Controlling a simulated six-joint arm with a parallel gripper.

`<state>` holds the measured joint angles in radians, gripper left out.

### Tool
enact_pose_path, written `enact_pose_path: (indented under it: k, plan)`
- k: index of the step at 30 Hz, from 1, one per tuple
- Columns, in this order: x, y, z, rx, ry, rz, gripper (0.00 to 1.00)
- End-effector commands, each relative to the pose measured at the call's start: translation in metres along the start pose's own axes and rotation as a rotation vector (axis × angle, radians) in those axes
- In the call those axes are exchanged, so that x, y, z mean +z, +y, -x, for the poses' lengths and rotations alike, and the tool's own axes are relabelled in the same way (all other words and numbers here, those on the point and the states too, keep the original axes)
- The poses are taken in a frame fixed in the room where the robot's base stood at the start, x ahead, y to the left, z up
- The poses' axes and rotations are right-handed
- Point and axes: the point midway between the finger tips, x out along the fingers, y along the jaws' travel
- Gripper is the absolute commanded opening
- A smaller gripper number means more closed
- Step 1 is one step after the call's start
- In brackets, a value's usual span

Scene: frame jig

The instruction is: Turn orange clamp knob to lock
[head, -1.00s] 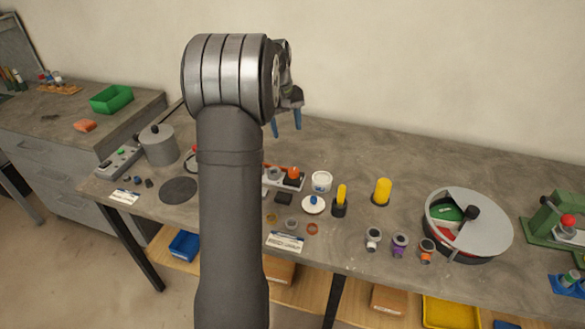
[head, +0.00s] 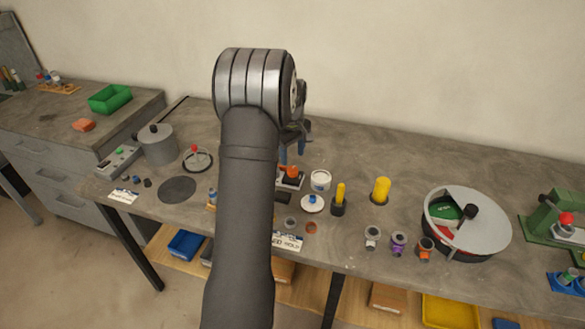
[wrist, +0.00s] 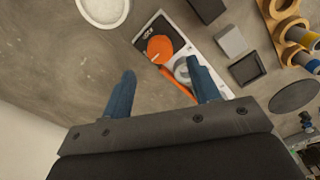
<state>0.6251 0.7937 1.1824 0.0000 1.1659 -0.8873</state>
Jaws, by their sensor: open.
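The orange clamp knob (head: 292,172) sits on its small frame jig near the middle of the bench. In the wrist view the round knob (wrist: 159,49) is on a white and dark plate (wrist: 203,88), with a grey round part (wrist: 182,70) and an orange strip beside it. My gripper (head: 292,152) is just above and behind the knob in the head view. In the wrist view its blue fingers (wrist: 162,86) are apart with nothing held; the knob shows beyond the gap, not between the tips. My arm hides the jig's left part in the head view.
A white round tub (head: 321,180) stands right of the jig, with a white disc with a blue knob (head: 312,203) in front. Yellow-topped pieces (head: 381,190) stand further right. A red-knobbed ring stand (head: 196,158) is left. Bare bench lies behind the jig.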

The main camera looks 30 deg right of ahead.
Motion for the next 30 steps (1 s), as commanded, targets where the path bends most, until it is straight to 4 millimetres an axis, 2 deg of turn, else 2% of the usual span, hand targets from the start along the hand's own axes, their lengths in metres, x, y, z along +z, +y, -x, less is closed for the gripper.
enact_pose_path:
  k: [3,9,15,22,23,29,30]
  plan:
    - [0.000,0.000,-0.026,-0.002,-0.002,0.000,0.56]
    - [0.000,0.000,-0.054,-0.001,-0.001,0.000,0.56]
    - [0.000,0.000,-0.064,0.000,0.000,0.000,0.56]
    - [0.000,0.000,-0.064,0.001,0.000,0.000,0.56]
    - [0.000,0.000,-0.064,0.001,0.000,0.000,0.52]
    - [0.000,0.000,-0.064,0.001,0.000,0.000,0.13]
    - [0.000,0.000,-0.064,0.001,0.000,0.000,0.11]
